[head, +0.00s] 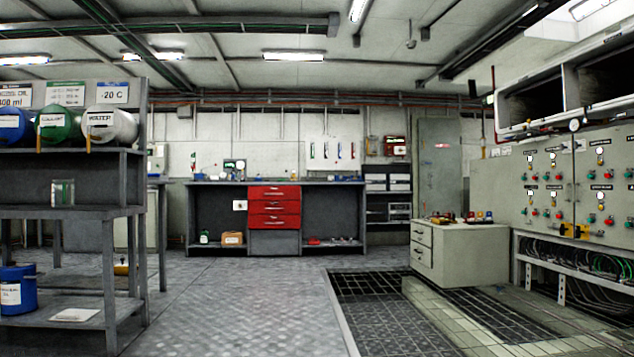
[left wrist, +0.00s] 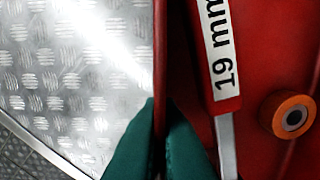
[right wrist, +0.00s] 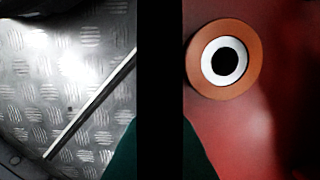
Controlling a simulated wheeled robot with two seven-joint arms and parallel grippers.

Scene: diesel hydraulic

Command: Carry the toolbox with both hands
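The red toolbox shows only close up in the wrist views. In the left wrist view, my left gripper (left wrist: 160,135) has its green fingers on both sides of a thin red wall of the toolbox (left wrist: 260,60), shut on it. A wrench labelled 19 mm (left wrist: 222,75) and an orange-ringed part (left wrist: 294,116) lie inside. In the right wrist view, my right gripper (right wrist: 160,150) has its fingers against both sides of a black upright band at the toolbox (right wrist: 225,140). An orange ring with a white and black centre (right wrist: 224,60) is beside it. Neither gripper shows in the head view.
Tread-plate floor is clear ahead (head: 225,300). A dark grating (head: 385,315) lies to the right, before a low cabinet (head: 460,255) and control panels (head: 560,190). A grey shelf rack (head: 75,213) stands left; a workbench with red drawers (head: 273,205) is at the back.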

